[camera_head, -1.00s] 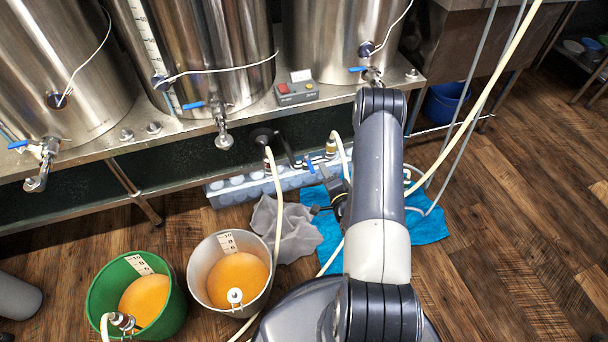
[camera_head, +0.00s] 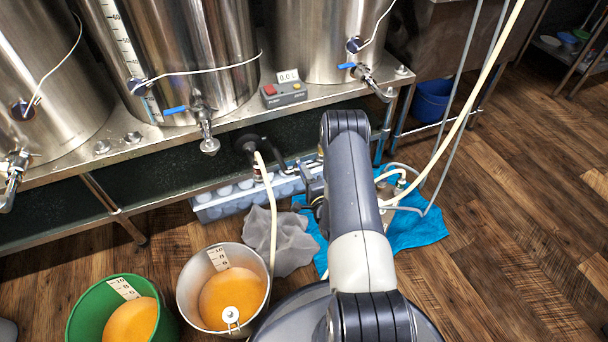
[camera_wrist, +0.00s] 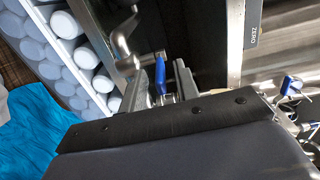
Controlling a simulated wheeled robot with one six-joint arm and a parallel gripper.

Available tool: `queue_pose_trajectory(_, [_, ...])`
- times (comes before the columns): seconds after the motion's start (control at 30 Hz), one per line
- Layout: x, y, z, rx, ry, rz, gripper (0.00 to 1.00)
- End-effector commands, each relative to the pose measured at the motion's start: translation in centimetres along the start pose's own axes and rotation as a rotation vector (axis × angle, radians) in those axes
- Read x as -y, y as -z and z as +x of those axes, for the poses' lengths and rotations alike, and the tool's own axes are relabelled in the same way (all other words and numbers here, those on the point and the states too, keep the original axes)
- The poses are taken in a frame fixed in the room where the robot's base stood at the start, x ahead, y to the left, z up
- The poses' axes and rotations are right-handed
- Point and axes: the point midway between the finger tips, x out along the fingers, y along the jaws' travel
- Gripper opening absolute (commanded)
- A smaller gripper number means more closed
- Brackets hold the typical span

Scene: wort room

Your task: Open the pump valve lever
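The pump valve lever (camera_wrist: 160,76) is a blue handle. In the wrist view it shows between the two fingers of my gripper (camera_wrist: 158,77), with a gap on each side. The fingers are apart; I cannot tell whether the lever is at their depth or beyond them. A metal pipe fitting (camera_wrist: 122,45) lies just left of the lever. In the head view, my arm hides the lever and most of the gripper, low under the tank bench.
A clear bin of white round items (camera_head: 228,200) lies under the steel bench (camera_head: 150,150), beside a blue cloth (camera_head: 425,228). A grey cloth (camera_head: 282,243), a steel bucket (camera_head: 186,292) and a green bucket (camera_head: 85,318) stand left of my arm. Hoses hang on the right. Floor at right is clear.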

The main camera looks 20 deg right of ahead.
Motion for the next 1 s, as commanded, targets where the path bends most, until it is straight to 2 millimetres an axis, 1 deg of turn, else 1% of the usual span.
queue_pose_trajectory(0.03, [-0.04, -0.03, 0.51, 0.001, 0.002, -0.001, 0.3])
queue_pose_trajectory(0.13, [0.03, -0.01, 1.08, 0.0, 0.001, -0.001, 0.3])
queue_pose_trajectory(0.43, [0.06, 0.0, 1.25, 0.0, 0.0, -0.001, 0.3])
queue_pose_trajectory(0.8, [0.04, -0.01, 1.22, 0.0, 0.0, -0.001, 0.0])
queue_pose_trajectory(1.0, [0.03, -0.01, 1.21, 0.0, -0.001, -0.001, 0.0])
